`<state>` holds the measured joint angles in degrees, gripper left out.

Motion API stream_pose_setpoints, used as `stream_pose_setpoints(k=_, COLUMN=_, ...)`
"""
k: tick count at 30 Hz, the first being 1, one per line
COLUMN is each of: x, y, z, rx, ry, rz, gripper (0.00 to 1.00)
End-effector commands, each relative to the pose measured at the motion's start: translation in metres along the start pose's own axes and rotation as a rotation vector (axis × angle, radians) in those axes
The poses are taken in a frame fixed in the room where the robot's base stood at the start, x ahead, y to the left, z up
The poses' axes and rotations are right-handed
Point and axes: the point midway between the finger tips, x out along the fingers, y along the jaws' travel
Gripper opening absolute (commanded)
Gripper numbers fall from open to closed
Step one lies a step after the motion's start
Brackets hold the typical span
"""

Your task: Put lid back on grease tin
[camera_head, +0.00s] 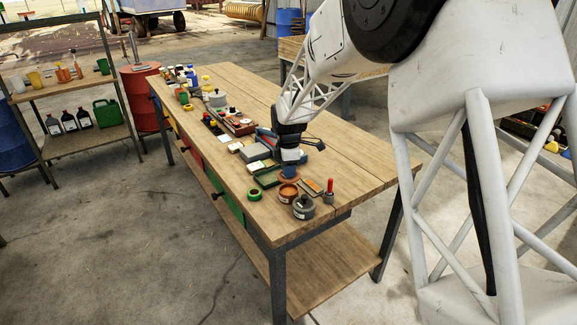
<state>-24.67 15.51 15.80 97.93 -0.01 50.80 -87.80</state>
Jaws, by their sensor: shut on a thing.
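My gripper (289,165) points down over the near end of the wooden workbench (345,170). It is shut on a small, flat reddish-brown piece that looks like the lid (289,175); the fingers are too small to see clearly. Just in front of it stands a round orange-brown tin (288,193) with a pale label, which looks like the grease tin. The held piece is behind this tin in the picture, not over its middle. I cannot tell how high it is above the bench.
A grey round can (303,208) stands close in front of the tin. A red-handled tool (329,190) is to its right, and a green tape roll (255,194) and green tray (267,179) to its left. Several items line the bench's far left. The bench's right side is bare.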

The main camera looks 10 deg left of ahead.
Motion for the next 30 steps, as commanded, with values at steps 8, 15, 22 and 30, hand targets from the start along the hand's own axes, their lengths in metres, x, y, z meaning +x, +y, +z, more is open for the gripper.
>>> stream_pose_setpoints(k=8, x=0.020, y=0.000, z=0.000, rx=0.000, ry=0.000, rz=-0.001, gripper=0.01)
stream_pose_setpoints(k=15, x=0.035, y=0.000, z=0.000, rx=0.000, ry=0.000, rz=0.001, gripper=0.01)
stream_pose_setpoints(k=22, x=0.045, y=0.000, z=0.000, rx=0.000, ry=0.000, rz=0.000, gripper=0.01)
stream_pose_setpoints(k=30, x=0.048, y=0.000, z=0.000, rx=0.000, ry=0.000, rz=0.001, gripper=0.01)
